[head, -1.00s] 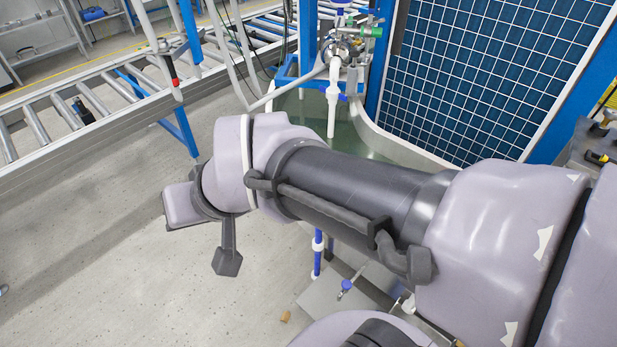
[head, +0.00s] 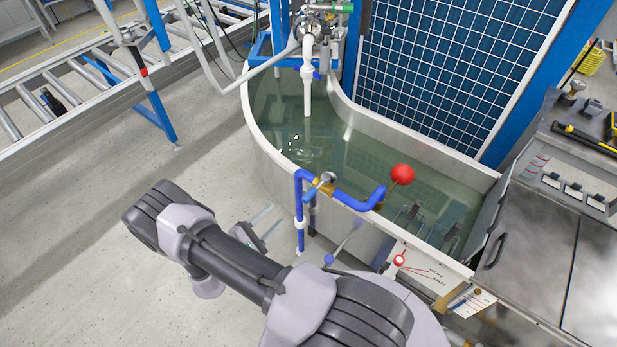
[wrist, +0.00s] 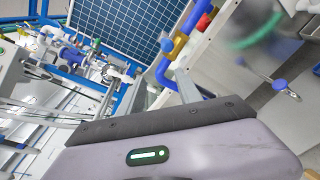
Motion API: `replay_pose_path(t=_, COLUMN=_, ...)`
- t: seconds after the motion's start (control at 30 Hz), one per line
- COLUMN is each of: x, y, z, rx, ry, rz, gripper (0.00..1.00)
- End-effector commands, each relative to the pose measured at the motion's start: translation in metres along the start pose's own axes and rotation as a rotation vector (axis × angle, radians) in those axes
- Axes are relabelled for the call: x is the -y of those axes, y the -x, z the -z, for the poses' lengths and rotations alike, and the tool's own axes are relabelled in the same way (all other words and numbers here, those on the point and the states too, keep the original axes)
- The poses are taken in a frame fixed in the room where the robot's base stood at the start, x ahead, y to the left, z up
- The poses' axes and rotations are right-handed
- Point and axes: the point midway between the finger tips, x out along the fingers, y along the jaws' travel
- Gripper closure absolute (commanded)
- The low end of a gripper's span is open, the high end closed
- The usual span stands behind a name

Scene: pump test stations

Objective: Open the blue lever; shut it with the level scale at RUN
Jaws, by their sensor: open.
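A blue inlet pipe (head: 299,205) rises outside the tank and bends over its rim through a brass valve (head: 324,187) with a small blue lever (head: 315,190). Lower down, a thin rod bears a blue knob (head: 329,259); a blue knob on a rod also shows in the wrist view (wrist: 280,84). A red float ball (head: 402,174) is above the water. My gripper (wrist: 158,92) is open, empty and apart from the pipe and lever.
The curved tank (head: 262,140) holds greenish water, with a white pipe (head: 307,90) hanging into it. A metal bench (head: 540,250) with tools stands at right. A roller conveyor (head: 85,90) runs at upper left. The floor at left is clear.

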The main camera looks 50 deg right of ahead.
Motion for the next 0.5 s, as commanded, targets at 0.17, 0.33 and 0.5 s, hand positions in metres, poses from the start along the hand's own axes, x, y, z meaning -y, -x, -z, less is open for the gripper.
replay_pose_path(t=0.17, x=0.03, y=-0.006, z=-0.019, rx=0.108, ry=0.222, rz=-0.049, gripper=0.59)
replay_pose_path(t=0.33, x=0.03, y=-0.042, z=-0.023, rx=0.114, ry=0.224, rz=-0.045, gripper=0.59)
replay_pose_path(t=0.5, x=0.028, y=-0.089, z=-0.028, rx=0.113, ry=0.221, rz=-0.045, gripper=0.59)
